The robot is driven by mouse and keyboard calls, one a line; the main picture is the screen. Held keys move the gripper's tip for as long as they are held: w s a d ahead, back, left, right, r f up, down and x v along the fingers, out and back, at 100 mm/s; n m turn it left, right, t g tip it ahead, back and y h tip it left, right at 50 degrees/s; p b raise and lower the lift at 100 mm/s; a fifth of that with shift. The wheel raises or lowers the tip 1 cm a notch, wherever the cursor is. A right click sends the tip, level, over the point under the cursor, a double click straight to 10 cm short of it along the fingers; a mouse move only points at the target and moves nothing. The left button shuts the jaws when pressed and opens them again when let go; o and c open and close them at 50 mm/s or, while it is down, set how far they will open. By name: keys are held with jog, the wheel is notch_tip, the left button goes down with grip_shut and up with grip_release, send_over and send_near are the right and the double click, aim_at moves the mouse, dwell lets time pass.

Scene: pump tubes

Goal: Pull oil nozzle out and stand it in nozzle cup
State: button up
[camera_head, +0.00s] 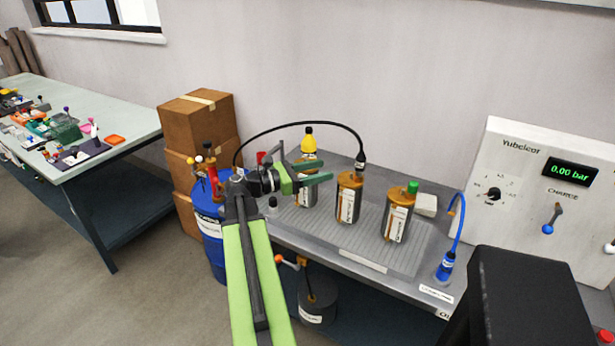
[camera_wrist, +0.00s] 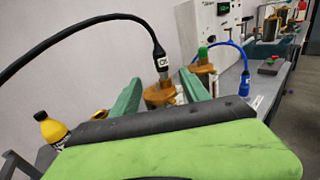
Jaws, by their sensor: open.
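The oil nozzle (camera_head: 360,160) is black with a pale label and hangs on a black hose. It stands upright in the top of the middle canister (camera_head: 347,200), which is dark with an orange-brown cap. In the wrist view the nozzle (camera_wrist: 161,58) shows between and beyond my two green fingers. My gripper (camera_head: 325,168) is open and empty, left of the nozzle and apart from it. It also shows in the wrist view (camera_wrist: 161,77). I cannot make out the nozzle cup for sure; a label (camera_head: 443,314) starting "OI" sits at the bench edge, partly covered by a black block.
A yellow-topped canister (camera_head: 308,140) and a green-capped one (camera_head: 398,218) flank the middle canister. The black hose (camera_head: 300,124) arches over my gripper. A blue nozzle (camera_head: 445,266) stands at the bench's right. A black block (camera_head: 530,300) hides the lower right.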

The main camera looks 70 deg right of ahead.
aim_at(360, 156)
jog(key=x, duration=1.3)
jog(key=shift+s+d, duration=0.25)
grip_shut()
jog(key=c, duration=0.7)
grip_release()
grip_shut()
jog(key=shift+r+p, duration=0.45)
jog(key=shift+r, duration=0.2)
